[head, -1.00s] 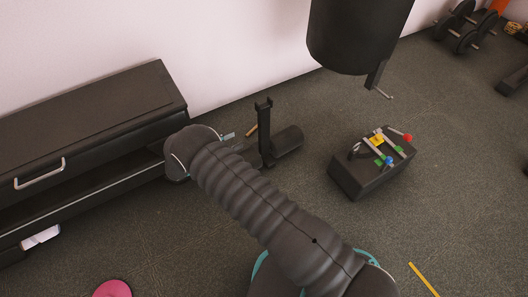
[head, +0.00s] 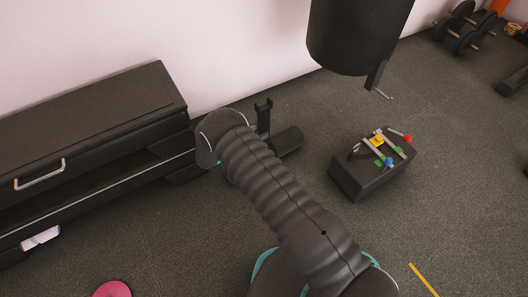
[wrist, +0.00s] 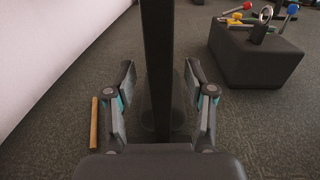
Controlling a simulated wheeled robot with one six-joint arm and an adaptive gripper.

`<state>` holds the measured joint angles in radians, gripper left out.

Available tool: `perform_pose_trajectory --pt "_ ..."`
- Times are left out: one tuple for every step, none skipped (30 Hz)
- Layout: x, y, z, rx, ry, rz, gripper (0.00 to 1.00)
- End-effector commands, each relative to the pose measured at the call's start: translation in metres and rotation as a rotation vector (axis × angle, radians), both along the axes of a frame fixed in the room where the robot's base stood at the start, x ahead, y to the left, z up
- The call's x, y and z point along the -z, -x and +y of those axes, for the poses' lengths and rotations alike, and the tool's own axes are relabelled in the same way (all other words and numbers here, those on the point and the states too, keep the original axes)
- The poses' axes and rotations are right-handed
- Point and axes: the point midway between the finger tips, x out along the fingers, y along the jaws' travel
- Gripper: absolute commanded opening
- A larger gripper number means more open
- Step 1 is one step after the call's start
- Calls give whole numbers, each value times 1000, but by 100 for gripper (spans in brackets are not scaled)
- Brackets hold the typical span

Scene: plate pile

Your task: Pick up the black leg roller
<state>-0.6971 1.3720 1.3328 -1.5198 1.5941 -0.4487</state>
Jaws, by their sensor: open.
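The black leg roller (head: 288,140) stands on the floor near the wall in the head view. It has an upright post with a forked top and a dark cylinder low on its right. My forearm hides its left and lower part. In the wrist view its dark post (wrist: 157,50) runs upright down the middle, with the base only dimly visible below. My gripper (wrist: 159,64) is open, with one finger to each side of the post in the picture. No contact shows, and I cannot tell how deep the post sits between the fingers. The head view does not show the fingers.
A black box with coloured-tipped bars (head: 372,172) stands to the right. A black cabinet (head: 90,115) stands left along the wall. A large dark cylinder (head: 358,35) hangs above. A wooden stick (wrist: 94,122) lies left of my gripper. A pink disc (head: 113,289) lies front left.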

Motion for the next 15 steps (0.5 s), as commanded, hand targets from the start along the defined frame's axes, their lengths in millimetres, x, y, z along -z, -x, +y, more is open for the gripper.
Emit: perform_pose_trajectory --pt "1 -4 -8 4 0 0 54" --pt "0 -7 -11 3 1 -1 54" --pt "0 -10 -14 2 1 -1 54" --pt "0 -11 -17 2 1 -1 54" --pt "0 -13 -18 2 1 -1 54" --pt "0 -14 -19 2 1 -1 54" --pt "0 -14 -20 1 0 0 54" --pt "0 -14 -20 1 0 0 54" --pt "0 -14 -20 1 0 0 54" --pt "0 -14 -19 1 0 0 54" --pt "0 -14 -19 0 0 0 54" --pt "0 -14 -19 0 -1 -1 54" --pt "0 -14 -19 0 -1 -1 47" --pt "0 -14 -19 0 -1 -1 39" --pt "0 -14 -19 0 -1 -1 29"
